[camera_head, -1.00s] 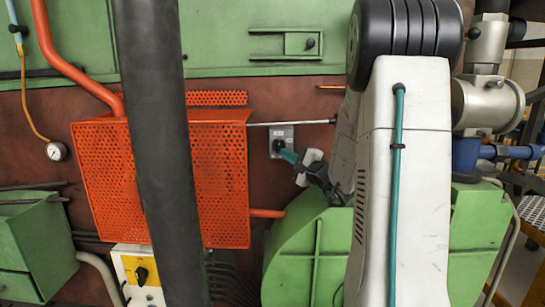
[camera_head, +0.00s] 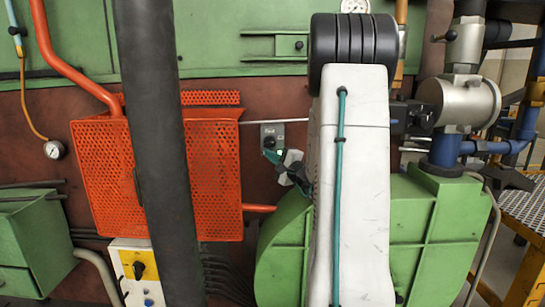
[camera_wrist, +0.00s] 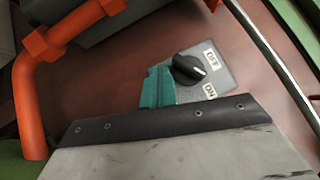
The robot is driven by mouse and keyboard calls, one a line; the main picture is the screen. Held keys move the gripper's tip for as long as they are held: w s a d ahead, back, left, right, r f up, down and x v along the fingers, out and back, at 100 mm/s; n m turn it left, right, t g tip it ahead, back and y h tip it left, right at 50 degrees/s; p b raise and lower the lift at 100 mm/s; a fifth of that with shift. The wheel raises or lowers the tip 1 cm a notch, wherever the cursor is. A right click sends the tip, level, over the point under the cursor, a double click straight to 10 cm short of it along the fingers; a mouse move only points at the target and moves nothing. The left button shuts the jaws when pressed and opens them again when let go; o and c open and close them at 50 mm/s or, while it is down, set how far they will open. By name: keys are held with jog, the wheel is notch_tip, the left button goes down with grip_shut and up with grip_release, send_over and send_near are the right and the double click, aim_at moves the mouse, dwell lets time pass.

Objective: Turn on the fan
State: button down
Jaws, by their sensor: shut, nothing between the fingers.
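The grey switch plate (camera_head: 272,136) is on the red-brown wall, right of the orange perforated box. In the wrist view, the plate (camera_wrist: 220,75) carries a black rotary knob (camera_wrist: 188,68) with OFF and ON labels at its right. The knob's white mark points right, roughly between the labels; its exact setting is hard to tell. My gripper (camera_head: 270,156) is at the plate's lower edge, just below the knob. In the wrist view, its teal fingers (camera_wrist: 157,88) are shut and empty, close to the knob's left side; contact cannot be told.
The orange perforated box (camera_head: 215,170) juts out left of the plate, with a thin metal rod (camera_head: 285,121) above the plate. A green rounded housing (camera_head: 282,250) stands below my arm. Silver and blue pipework (camera_head: 460,103) is at the right.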

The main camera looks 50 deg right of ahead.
dwell(0.8)
jog(key=v, duration=0.7)
jog(key=shift+s+a, duration=0.1)
jog(key=shift+a, duration=0.05)
dwell(0.3)
